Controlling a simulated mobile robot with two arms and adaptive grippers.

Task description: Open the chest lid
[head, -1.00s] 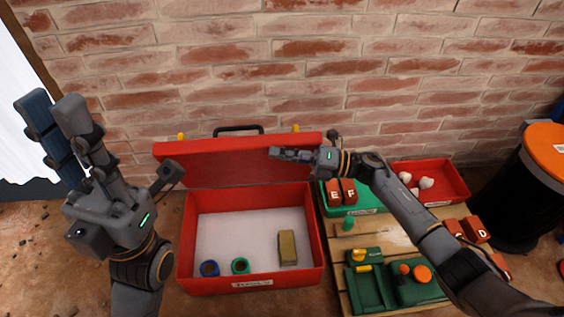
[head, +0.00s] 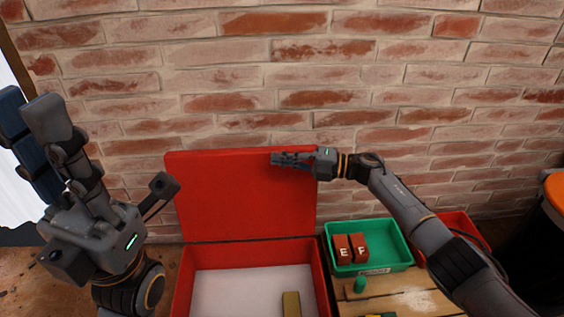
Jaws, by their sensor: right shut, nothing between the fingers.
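The red chest's lid (head: 238,200) stands open and roughly upright at the back, in front of the brick wall. The chest body (head: 180,284) shows at the bottom, its light floor bare except for a tan block (head: 291,304); its front is cut off by the frame. My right gripper (head: 275,158) is shut and empty, in front of the lid's upper right part; I cannot tell whether it touches it. My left gripper (head: 25,130) is raised at the left, apart from the chest, with its fingers pointing up; its fingers look spread.
A green tray (head: 405,246) with red blocks E and F (head: 351,248) stands right of the chest on a wooden pallet (head: 410,297). A red bin (head: 462,224) is partly behind my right arm. A dark barrel (head: 528,235) with an orange top stands far right.

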